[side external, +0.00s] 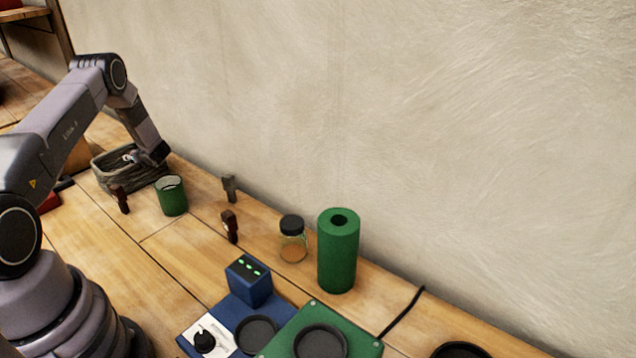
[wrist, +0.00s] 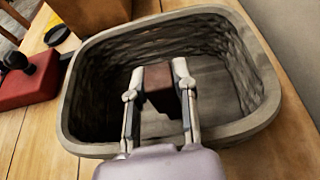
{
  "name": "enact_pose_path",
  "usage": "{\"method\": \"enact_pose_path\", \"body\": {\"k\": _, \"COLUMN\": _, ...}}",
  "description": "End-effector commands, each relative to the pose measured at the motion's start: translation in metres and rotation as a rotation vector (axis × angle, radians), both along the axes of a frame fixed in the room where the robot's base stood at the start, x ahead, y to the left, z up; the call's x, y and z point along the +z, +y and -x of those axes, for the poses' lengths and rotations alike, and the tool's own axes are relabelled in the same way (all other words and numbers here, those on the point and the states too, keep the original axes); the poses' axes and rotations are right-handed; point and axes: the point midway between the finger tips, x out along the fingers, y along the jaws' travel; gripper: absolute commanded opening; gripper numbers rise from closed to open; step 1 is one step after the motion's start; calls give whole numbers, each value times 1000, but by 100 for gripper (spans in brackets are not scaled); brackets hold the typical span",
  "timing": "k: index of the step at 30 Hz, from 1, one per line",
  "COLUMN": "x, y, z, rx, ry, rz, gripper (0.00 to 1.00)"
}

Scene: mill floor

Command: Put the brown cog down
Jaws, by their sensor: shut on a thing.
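My gripper (wrist: 158,72) points down into a grey woven basket (wrist: 105,42) and is shut on the brown cog (wrist: 158,92). The cog shows as a dark brown block between the two fingers, inside the basket's rim. I cannot tell whether it touches the basket floor. In the side external view, my gripper (side external: 131,157) is over the basket (side external: 135,182) at the left, and the cog cannot be made out.
A green cup (side external: 171,196) stands right of the basket, near small dark brown pieces (side external: 230,227). A jar (side external: 293,240), a green cylinder (side external: 337,262) and a blue device (side external: 249,283) stand farther right. A red object (wrist: 30,82) lies left of the basket. The wall runs behind.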

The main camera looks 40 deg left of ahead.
Motion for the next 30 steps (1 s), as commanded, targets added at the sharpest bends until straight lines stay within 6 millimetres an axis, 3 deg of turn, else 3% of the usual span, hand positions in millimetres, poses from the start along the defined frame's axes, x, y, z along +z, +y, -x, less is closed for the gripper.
{"method": "enact_pose_path", "body": {"k": 8, "x": -2, "y": 0, "z": 0, "rx": -1, "ry": -1, "rz": -1, "gripper": 0}}
{"method": "enact_pose_path", "body": {"k": 9, "x": -2, "y": 0, "z": 0, "rx": -1, "ry": -1, "rz": -1, "gripper": 29}}
{"method": "enact_pose_path", "body": {"k": 14, "x": -2, "y": 0, "z": 0, "rx": -1, "ry": -1, "rz": -1, "gripper": 50}}
{"method": "enact_pose_path", "body": {"k": 25, "x": 3, "y": 0, "z": 0, "rx": -1, "ry": -1, "rz": -1, "gripper": 51}}
{"method": "enact_pose_path", "body": {"k": 30, "x": 12, "y": -24, "z": -2, "rx": -4, "ry": 1, "rz": 0, "gripper": 51}}
